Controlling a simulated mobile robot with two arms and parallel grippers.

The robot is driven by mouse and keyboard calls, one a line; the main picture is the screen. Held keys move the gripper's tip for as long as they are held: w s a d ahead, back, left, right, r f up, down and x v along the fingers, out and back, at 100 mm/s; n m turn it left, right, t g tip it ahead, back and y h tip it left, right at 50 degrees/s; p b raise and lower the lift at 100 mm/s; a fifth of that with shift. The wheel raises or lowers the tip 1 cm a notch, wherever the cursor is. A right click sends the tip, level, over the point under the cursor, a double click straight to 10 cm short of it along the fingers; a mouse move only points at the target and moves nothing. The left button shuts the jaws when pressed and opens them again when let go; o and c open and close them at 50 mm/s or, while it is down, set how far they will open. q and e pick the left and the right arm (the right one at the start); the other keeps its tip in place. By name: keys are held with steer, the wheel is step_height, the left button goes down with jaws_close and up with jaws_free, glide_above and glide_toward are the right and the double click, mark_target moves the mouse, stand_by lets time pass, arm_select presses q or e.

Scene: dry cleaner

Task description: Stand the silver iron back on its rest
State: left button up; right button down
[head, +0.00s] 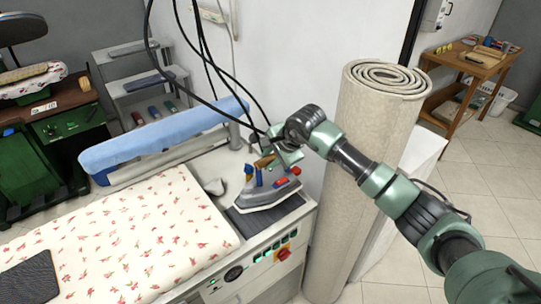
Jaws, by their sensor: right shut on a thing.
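The silver iron (264,196) is at the right end of the pressing table, with its soleplate roughly level. It has blue and red parts on top and an orange-brown handle (264,162). Its rest, a dark flat plate (283,214), shows under and in front of it. I cannot tell whether the soleplate touches the rest. My right gripper (273,156) comes in from the right and is shut on the iron at its handle; the fingertips are partly hidden. My left gripper is not in view.
A padded board with a floral cover (130,240) fills the table's left. A blue sleeve board (165,136) stands behind. Black cables (203,60) hang near the iron. A rolled carpet (372,150) stands upright right of the table. Switches and a red knob (283,253) line the front.

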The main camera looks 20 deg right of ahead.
mark_target(268, 181)
steer(key=shift+w+a+f+b, duration=0.1)
steer(key=shift+w+f+b, duration=0.15)
steer(key=shift+f+b, duration=1.2)
steer(key=shift+f, duration=0.1)
steer(key=shift+f+b, duration=0.9)
steer(key=shift+s+f+b, duration=0.1)
steer(key=shift+f+b, duration=0.65)
steer(key=shift+b, duration=0.05)
steer(key=c, duration=1.2)
jaws_free()
steer(key=shift+o, duration=0.6)
steer(key=shift+s, duration=0.25)
steer(key=o, duration=0.5)
steer(key=shift+s+f, duration=0.2)
steer(key=shift+f, duration=0.5)
steer(key=o, duration=0.3)
steer(key=shift+w, duration=0.1)
steer(key=shift+r, duration=0.2)
